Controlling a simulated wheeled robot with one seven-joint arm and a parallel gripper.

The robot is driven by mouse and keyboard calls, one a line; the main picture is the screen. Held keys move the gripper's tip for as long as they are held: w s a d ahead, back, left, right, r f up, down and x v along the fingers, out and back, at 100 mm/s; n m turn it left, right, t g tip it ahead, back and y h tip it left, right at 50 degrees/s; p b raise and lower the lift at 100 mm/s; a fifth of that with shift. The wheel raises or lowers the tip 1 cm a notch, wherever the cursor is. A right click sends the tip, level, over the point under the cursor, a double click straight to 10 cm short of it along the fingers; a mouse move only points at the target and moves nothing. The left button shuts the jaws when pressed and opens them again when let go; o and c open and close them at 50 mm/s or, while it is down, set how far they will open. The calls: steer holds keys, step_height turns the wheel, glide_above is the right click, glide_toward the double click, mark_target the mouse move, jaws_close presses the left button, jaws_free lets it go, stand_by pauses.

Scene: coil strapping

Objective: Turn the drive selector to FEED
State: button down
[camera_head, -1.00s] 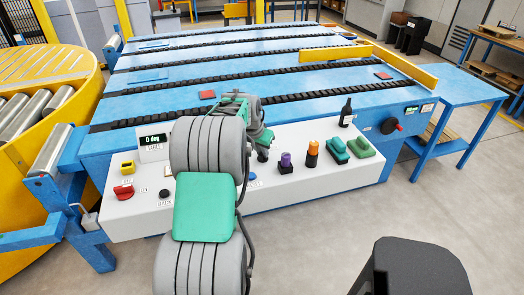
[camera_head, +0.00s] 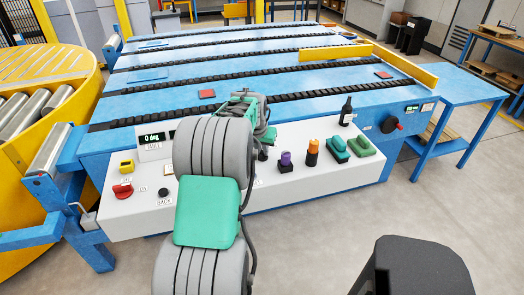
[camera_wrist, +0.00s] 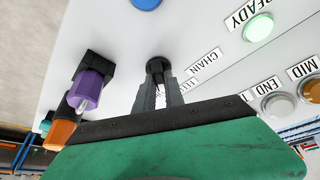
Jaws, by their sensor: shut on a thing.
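A small black selector knob (camera_wrist: 156,66) stands on the white control panel (camera_head: 222,207). In the wrist view my gripper (camera_wrist: 158,82) has its two fingers close together at the knob, shut on it. A label reading CHAIN sits to the knob's right, and a label beside the fingers is partly covered. I cannot read FEED or tell where the knob points. In the head view my arm covers much of the panel's middle, and my gripper (camera_head: 263,152) shows only in part at the panel's right half, left of the purple handle.
A purple handle (camera_head: 286,158), an orange one (camera_head: 312,152) and two green pieces (camera_head: 337,149) stand to the right. A red knob (camera_head: 123,190) and a yellow piece (camera_head: 127,167) are at the left. The wrist view shows a lit green READY lamp (camera_wrist: 258,28) and a blue button (camera_wrist: 147,3).

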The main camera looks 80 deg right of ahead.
steer(key=n+t, duration=0.1)
steer(key=n, duration=0.2)
steer(key=shift+s, duration=0.1)
steer(key=shift+n+t, duration=0.7)
steer(key=shift+n, duration=1)
steer(key=shift+y, duration=0.3)
steer(key=c, duration=1.4)
jaws_free()
steer(key=shift+c, duration=0.2)
steer(key=v, duration=0.7)
steer(key=shift+r+b, duration=0.35)
steer(key=shift+b, duration=0.05)
